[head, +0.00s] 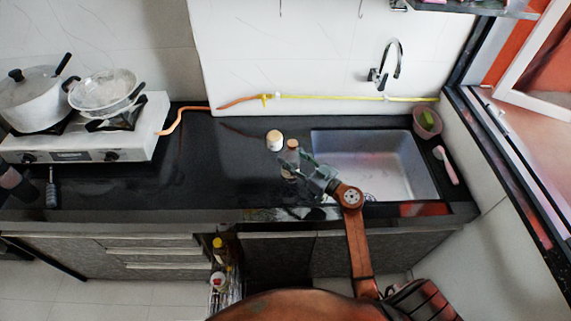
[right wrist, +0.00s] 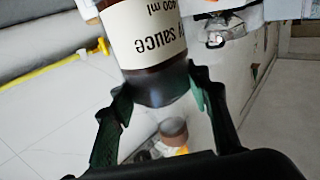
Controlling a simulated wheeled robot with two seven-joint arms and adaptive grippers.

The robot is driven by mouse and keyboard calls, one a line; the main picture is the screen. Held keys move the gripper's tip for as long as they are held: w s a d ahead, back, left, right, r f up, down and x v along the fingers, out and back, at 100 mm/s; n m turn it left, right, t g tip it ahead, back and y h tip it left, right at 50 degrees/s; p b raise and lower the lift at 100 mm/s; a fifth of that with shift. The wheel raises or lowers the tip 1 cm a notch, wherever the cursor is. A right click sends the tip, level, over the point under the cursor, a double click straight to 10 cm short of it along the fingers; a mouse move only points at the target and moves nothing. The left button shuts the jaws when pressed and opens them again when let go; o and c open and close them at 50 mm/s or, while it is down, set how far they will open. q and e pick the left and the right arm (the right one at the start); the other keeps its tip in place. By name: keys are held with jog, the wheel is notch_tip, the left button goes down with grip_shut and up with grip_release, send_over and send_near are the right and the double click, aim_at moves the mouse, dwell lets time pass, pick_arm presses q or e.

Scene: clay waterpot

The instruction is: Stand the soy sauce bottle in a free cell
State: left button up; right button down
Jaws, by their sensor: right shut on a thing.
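The soy sauce bottle (right wrist: 140,32) has a white label that reads upside down in the right wrist view. Its dark glass shoulder lies between the fingers of my right gripper (right wrist: 163,98). In the head view the bottle (head: 290,170) is above the dark counter, just left of the sink, partly hidden by my right gripper (head: 308,172). That gripper is shut on it. A pull-out rack (head: 226,294) projects below the counter's front edge and holds several bottles. Its cells are too small to tell which are free. My left gripper is not in view.
A pale jar (head: 274,140) stands just behind the bottle. The sink (head: 412,180) is to the right, with a pink bowl (head: 427,123) beyond it. A stove (head: 85,145) with pots stands at the left. The counter (head: 205,170) between stove and jar is clear.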

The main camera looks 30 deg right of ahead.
notch_tip(320, 180, down, 2)
jog(key=shift+s+d+f, duration=0.1)
jog(key=shift+s, duration=0.05)
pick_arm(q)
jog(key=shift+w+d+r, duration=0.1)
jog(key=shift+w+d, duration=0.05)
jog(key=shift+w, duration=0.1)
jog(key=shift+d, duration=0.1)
pick_arm(e)
jog(key=shift+f, duration=0.2)
jog(key=c, duration=1.1)
grip_release()
jog(key=shift+a, duration=0.3)
jog(key=shift+f, duration=0.1)
